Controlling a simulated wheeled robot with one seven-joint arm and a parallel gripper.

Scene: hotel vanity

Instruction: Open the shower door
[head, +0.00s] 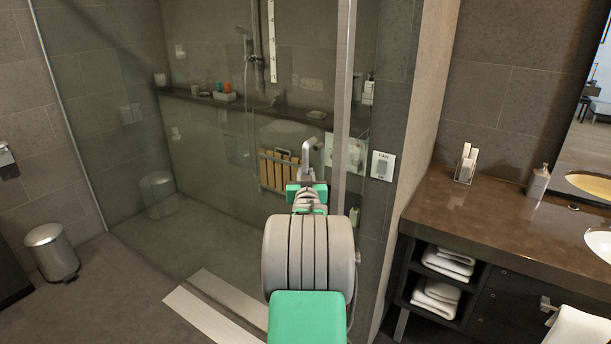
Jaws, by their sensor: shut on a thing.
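The glass shower door (300,110) stands in the middle of the head view, with a pale vertical frame post (343,90) at its right. A grey metal door handle (311,150) shows on the glass just left of the post. My gripper (308,172) is at the handle and shut on it. My own arm hides the lower part of the door and the fingers' exact grip. I cannot tell whether the door is ajar.
A vanity counter (440,205) with shelves of white towels (447,262) stands close on the right. A metal bin (52,251) is at the far left. A pale threshold strip (205,315) crosses the floor. The floor (120,285) left of my arm is clear.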

